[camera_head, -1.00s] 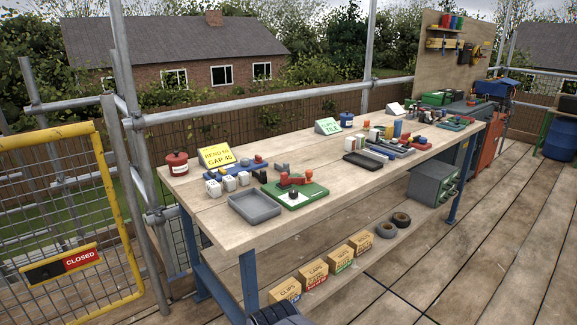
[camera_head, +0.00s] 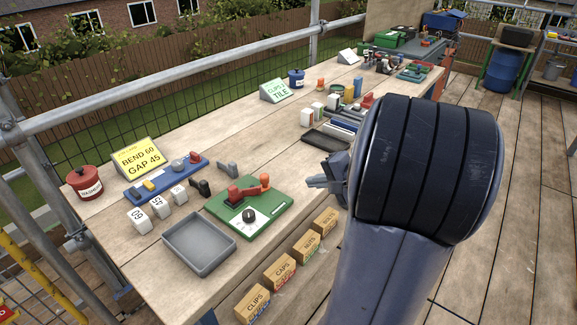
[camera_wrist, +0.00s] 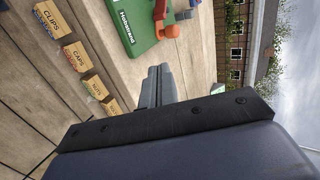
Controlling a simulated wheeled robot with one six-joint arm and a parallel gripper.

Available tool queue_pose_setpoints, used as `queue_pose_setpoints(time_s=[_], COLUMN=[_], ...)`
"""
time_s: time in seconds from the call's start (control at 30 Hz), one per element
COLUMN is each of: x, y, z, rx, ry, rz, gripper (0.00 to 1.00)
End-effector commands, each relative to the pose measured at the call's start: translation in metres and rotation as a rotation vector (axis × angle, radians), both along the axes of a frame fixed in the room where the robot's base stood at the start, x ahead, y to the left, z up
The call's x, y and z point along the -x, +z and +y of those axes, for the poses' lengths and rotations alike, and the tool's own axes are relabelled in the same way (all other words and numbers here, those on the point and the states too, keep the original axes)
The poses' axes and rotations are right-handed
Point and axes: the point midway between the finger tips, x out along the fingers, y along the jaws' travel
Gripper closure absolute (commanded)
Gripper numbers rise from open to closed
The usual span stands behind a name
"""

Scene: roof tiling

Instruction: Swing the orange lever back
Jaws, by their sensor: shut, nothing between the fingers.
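A black knob on a white dial sits in front of the clamp. In the wrist view the orange lever end (camera_wrist: 171,31) shows at the top, beside the green plate (camera_wrist: 130,35). My gripper (camera_head: 312,185) is to the right of the lever, apart from it, with its fingers together and empty. The fingers also show in the wrist view (camera_wrist: 158,72). My arm hides part of the bench on the right.
A yellow sign (camera_head: 139,155) reads "BEND 60 GAP 45". Labelled boxes (camera_head: 279,271) stand on the lower shelf. A dark tray (camera_head: 326,139) lies behind my gripper.

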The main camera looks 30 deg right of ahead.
Motion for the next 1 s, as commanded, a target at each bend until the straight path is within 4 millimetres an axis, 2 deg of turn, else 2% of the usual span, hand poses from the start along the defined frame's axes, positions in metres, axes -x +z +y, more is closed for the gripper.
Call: queue_pose_setpoints(time_s=[0.17, 0.53, 0.73, 1.0], x=[-0.016, -0.077, -0.103, -0.114], y=[-0.012, -0.055, -0.055, -0.056], z=[0.007, 0.032, 0.043, 0.046], rx=[-0.003, -0.002, 0.000, 0.000], ry=[0.003, 0.004, 0.002, 0.000], rz=[0.001, 0.003, 0.001, 0.001], gripper=[1.00, 1.00, 1.00, 1.00])
